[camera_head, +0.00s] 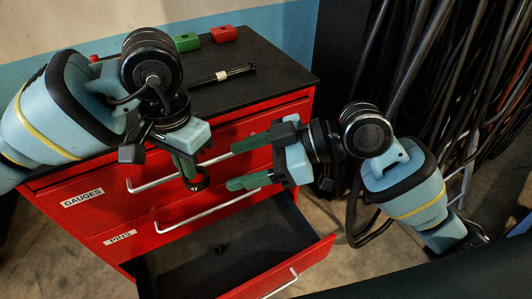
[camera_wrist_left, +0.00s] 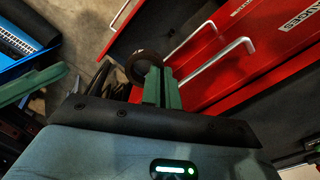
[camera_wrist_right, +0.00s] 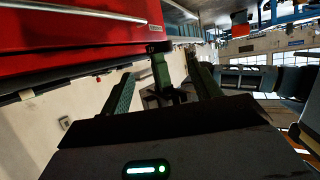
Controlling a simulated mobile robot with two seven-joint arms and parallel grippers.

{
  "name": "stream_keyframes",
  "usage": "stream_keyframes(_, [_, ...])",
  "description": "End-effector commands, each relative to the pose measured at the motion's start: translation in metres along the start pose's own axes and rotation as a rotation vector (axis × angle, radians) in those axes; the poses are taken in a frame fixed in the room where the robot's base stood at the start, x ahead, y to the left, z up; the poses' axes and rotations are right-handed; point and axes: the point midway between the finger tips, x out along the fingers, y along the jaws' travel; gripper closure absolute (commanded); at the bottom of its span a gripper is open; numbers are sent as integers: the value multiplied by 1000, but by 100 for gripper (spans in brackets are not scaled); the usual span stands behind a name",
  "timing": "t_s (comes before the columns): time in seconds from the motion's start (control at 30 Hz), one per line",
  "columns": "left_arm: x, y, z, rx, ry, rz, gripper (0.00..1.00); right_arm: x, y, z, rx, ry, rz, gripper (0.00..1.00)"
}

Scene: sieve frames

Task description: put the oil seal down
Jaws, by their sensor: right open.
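The oil seal (camera_head: 198,183), a small black ring, hangs from the tips of my left gripper (camera_head: 187,168) in front of the red cabinet's drawer fronts. In the left wrist view, the green fingers (camera_wrist_left: 161,88) are close together on the edge of the ring (camera_wrist_left: 143,66). My right gripper (camera_head: 248,164) is open and empty, its two green fingers pointing left towards the seal, apart from it. The right wrist view shows its spread fingers (camera_wrist_right: 165,90), with part of my left gripper visible between them.
Silver handles stick out. Black cables (camera_head: 430,80) hang at right.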

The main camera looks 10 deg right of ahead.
Motion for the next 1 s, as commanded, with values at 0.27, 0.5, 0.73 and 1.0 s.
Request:
stream_keyframes(0.27, [0,0,0,0,0,0,100,46,-1,-1,0,2,-2,37])
stream_keyframes(0.5, [0,0,0,0,0,0,100,68,0,-1,0,2,0,37])
stream_keyframes(0.73, [0,0,0,0,0,0,100,72,0,0,0,0,1,37])
stream_keyframes(1.0, [0,0,0,0,0,0,100,72,0,0,0,0,1,53])
